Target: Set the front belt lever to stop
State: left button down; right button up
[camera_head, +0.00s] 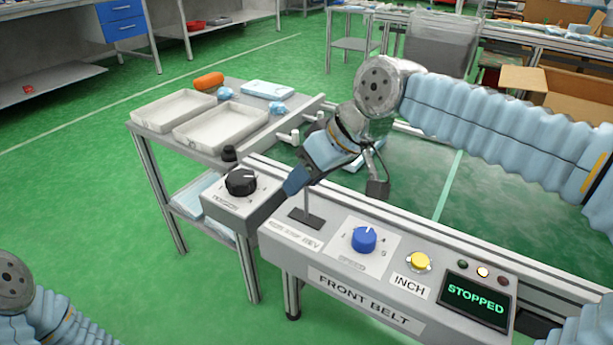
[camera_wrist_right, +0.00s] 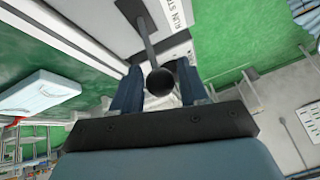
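The front belt panel (camera_head: 340,285) is a grey console labelled FRONT BELT. Its lever (camera_head: 308,202) rises from a dark slot above a label that includes REV; the knob is hidden behind my right gripper (camera_head: 296,182) in the head view. In the right wrist view the lever's black ball knob (camera_wrist_right: 160,80) shows between the two blue fingers of my right gripper (camera_wrist_right: 158,88). The fingers stand apart with small gaps on both sides of the knob. The display (camera_head: 475,300) reads STOPPED. Only my left arm shows at lower left; its gripper is out of view.
A blue rotary knob (camera_head: 364,238) and a yellow INCH button (camera_head: 419,261) sit right of the lever. A black knob (camera_head: 241,181) is on the box at left. A table with white trays (camera_head: 222,128) stands behind it. A green belt (camera_head: 500,212) runs behind the panel.

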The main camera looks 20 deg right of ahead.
jog(key=shift+o, duration=0.8)
jog(key=p+v, duration=0.2)
jog(key=v, duration=1.1)
jog(key=shift+d+r+p, duration=0.2)
jog(key=shift+r+p, duration=0.1)
jog(key=shift+p, duration=0.05)
jog(key=shift+s, duration=0.2)
